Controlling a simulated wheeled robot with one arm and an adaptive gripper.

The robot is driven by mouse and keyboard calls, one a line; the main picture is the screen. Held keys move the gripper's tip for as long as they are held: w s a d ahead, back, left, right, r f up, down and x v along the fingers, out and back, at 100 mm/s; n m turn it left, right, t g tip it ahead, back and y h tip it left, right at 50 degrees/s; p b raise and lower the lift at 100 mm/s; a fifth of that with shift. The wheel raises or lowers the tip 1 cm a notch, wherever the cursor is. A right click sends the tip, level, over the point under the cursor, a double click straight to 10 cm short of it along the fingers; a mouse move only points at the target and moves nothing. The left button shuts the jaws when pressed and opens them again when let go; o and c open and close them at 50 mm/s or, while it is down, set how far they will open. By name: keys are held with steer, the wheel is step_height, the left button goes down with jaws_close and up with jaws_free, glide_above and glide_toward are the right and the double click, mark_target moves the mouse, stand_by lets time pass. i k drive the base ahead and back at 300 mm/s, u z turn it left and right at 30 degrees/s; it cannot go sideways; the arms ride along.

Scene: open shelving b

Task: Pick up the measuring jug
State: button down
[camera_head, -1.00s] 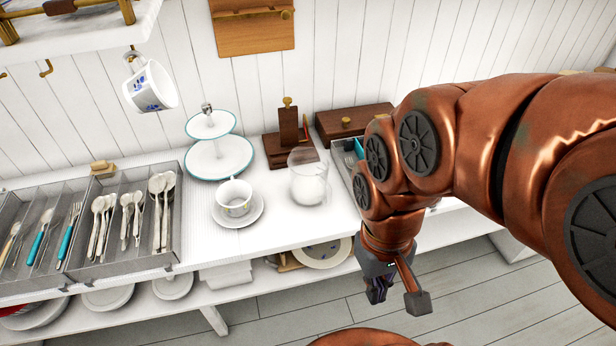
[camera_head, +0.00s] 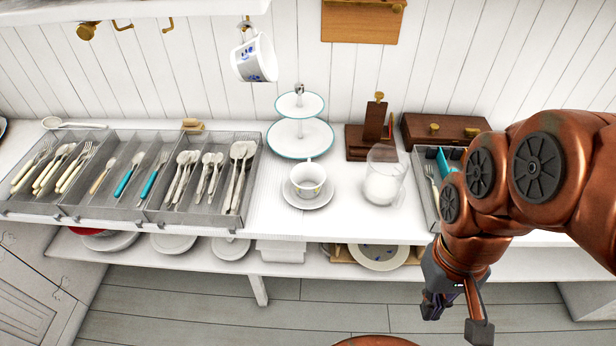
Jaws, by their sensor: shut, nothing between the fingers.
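The measuring jug (camera_head: 384,178) looks like a clear glass vessel with whitish lower part. It stands upright on the white counter, right of a cup on a saucer and left of a cutlery tray. My gripper (camera_head: 440,305) hangs in front of the counter's edge, lower and to the right of the jug, pointing down. It is apart from the jug and holds nothing. My copper arm covers the right part of the view.
A cup (camera_head: 307,180) on a saucer and a two-tier stand (camera_head: 300,138) are left of the jug. Wooden boxes (camera_head: 443,130) stand behind it. Cutlery trays (camera_head: 130,205) fill the left counter. A lower shelf (camera_head: 320,268) holds plates. A mug (camera_head: 254,60) hangs above.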

mark_target(387, 168)
steer(key=z, duration=0.4)
steer(key=k, duration=1)
steer(key=u, duration=1)
steer(key=i, duration=0.95)
